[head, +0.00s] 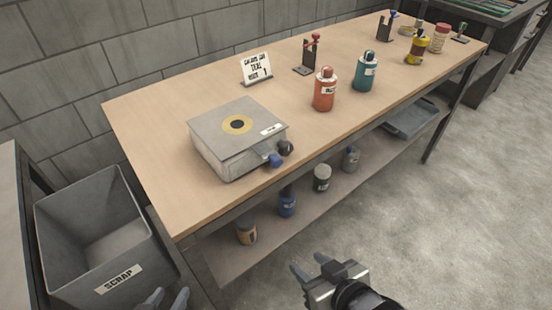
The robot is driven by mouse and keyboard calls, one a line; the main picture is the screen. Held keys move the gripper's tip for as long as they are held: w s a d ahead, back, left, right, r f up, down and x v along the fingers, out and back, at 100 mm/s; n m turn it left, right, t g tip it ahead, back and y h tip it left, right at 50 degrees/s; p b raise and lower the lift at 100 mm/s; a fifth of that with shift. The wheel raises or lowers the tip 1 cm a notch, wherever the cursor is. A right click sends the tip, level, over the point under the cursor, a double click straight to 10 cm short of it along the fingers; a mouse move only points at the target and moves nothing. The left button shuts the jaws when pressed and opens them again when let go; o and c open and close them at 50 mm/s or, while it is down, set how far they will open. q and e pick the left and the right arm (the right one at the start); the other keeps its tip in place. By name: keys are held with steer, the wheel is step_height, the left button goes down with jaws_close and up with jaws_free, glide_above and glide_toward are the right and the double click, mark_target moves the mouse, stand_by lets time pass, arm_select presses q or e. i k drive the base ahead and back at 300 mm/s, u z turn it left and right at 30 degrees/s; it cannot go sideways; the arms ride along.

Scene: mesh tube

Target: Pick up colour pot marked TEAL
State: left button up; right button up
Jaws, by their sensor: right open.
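A teal pot (366,72) with a dark cap and a pale label stands upright on the wooden workbench (160,130), right of the orange-red pot (325,93). The teal pot's label is too small to read. A white card (257,67) at the back of the bench carries the word TEAL. My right gripper (312,270) is open and empty in front of the bench, low in the view and well away from the teal pot. My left gripper (166,302) shows only its fingertips at the bottom edge, apart, near the scrap bin.
A grey box (225,150) with a yellow ring and knobs sits on the bench's near left. Small stands, a yellow pot (417,50) and others are farther right. Several pots, including a blue one (287,203), stand on the lower shelf. A SCRAP bin (60,225) is at left.

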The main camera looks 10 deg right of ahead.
mark_target(365, 72)
steer(key=z, duration=2.25)
steer(key=i, duration=1.9)
steer(key=u, duration=3.5)
